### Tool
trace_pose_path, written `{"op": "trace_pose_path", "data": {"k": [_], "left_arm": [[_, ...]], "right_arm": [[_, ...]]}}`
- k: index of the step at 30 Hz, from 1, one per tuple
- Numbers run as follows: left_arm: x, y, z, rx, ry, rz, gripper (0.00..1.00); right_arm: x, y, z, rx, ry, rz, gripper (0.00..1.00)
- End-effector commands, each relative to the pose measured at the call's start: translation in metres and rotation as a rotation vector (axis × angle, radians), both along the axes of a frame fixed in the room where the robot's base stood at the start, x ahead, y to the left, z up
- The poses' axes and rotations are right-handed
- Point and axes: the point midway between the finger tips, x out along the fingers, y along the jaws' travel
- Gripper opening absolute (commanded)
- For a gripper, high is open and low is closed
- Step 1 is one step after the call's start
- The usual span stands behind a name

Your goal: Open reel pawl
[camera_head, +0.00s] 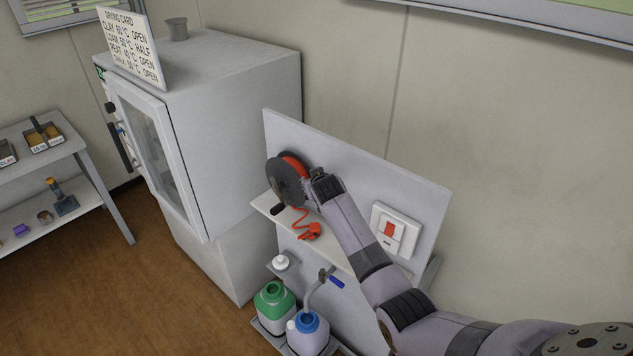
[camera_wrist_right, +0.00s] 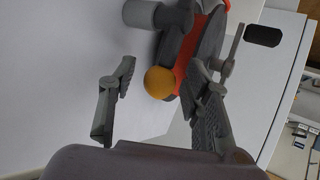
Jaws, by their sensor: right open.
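The cable reel (camera_head: 284,182) is a dark grey disc with orange-red cable, mounted on a light grey upright panel (camera_head: 360,165). Its dark flanges and orange cable (camera_wrist_right: 205,28) also show in the wrist view. A yellow-orange ball knob (camera_wrist_right: 160,82), apparently the pawl's, sits beside the reel there; it is hidden in the head view. My right gripper (camera_head: 318,182) is beside the reel's right side in the head view. In the wrist view its fingers (camera_wrist_right: 160,72) are open on either side of the knob, with visible gaps. My left gripper is not in view.
An orange plug (camera_head: 309,231) hangs on its cable at the shelf (camera_head: 332,245) below the reel. A switch (camera_head: 396,231) is on the panel. Green-topped (camera_head: 274,302) and blue-capped (camera_head: 308,331) bottles stand below. A drying cabinet (camera_head: 225,130) stands left of the panel.

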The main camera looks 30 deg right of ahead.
Motion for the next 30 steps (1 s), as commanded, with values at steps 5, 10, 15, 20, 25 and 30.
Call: {"op": "trace_pose_path", "data": {"k": [5,10,15,20,25,30], "left_arm": [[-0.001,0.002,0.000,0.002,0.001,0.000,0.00],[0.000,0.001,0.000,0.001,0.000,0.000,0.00],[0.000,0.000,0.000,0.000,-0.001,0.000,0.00],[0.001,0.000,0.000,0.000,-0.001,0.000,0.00],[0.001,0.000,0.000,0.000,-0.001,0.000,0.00],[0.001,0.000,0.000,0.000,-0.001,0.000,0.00]], "right_arm": [[-0.004,0.002,0.003,0.000,-0.002,0.000,0.44],[-0.020,0.007,0.013,0.000,-0.002,0.001,0.44],[-0.044,0.014,0.029,0.000,-0.002,0.001,0.44],[-0.066,0.022,0.045,0.001,-0.003,0.001,0.44],[-0.085,0.027,0.058,0.000,-0.001,0.000,0.44],[-0.095,0.030,0.064,0.000,0.000,0.000,0.44]]}}
